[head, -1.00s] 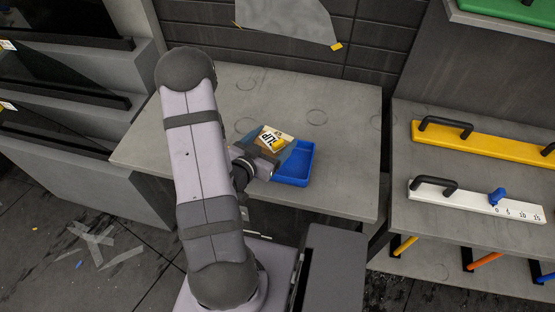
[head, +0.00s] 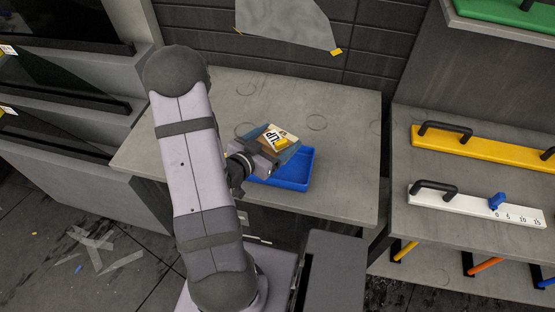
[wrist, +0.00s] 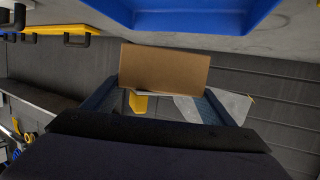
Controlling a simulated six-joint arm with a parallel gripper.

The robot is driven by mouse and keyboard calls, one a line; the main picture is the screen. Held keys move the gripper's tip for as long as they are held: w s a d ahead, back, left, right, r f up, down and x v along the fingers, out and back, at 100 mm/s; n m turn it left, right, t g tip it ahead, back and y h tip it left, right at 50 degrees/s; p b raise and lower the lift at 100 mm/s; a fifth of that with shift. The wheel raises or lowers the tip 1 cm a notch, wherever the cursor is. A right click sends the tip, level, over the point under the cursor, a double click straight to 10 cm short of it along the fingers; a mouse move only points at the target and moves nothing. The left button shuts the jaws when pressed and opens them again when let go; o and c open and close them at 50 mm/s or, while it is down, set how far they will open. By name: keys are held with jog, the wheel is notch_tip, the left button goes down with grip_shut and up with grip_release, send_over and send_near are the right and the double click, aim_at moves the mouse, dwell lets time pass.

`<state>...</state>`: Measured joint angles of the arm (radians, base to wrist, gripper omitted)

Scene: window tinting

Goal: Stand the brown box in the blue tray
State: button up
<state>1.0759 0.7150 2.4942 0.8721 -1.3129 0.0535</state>
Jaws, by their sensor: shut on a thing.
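The brown box (wrist: 165,68) shows a plain cardboard face in the wrist view, between my two fingers. In the head view the box (head: 272,136) shows a white and yellow label with dark lettering and looks tilted. My gripper (head: 280,150) is shut on it and holds it above the back left part of the blue tray. The blue tray (head: 296,182) lies on the grey worktop, partly hidden by my gripper. Its visible floor is empty. The tray also shows at the top of the wrist view (wrist: 190,14).
The grey worktop (head: 340,120) is mostly clear around the tray, with faint ring marks. A dark tiled wall (head: 200,40) stands behind it. A lower shelf at the right holds a yellow bar (head: 485,143) and a white bar (head: 470,206) with black handles.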

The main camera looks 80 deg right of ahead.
jog(key=shift+f+p, duration=0.6)
jog(key=shift+f, duration=3.75)
jog(key=shift+f, duration=0.15)
jog(key=o, duration=1.1)
jog(key=shift+o, duration=0.2)
jog(key=shift+r, duration=0.25)
jog(key=shift+w+a+f, duration=0.1)
jog(key=shift+w+a, duration=0.1)
jog(key=shift+a, duration=0.1)
jog(key=b+v, duration=0.2)
jog(key=v, duration=0.7)
jog(key=shift+w, duration=0.1)
jog(key=shift+v, duration=1.15)
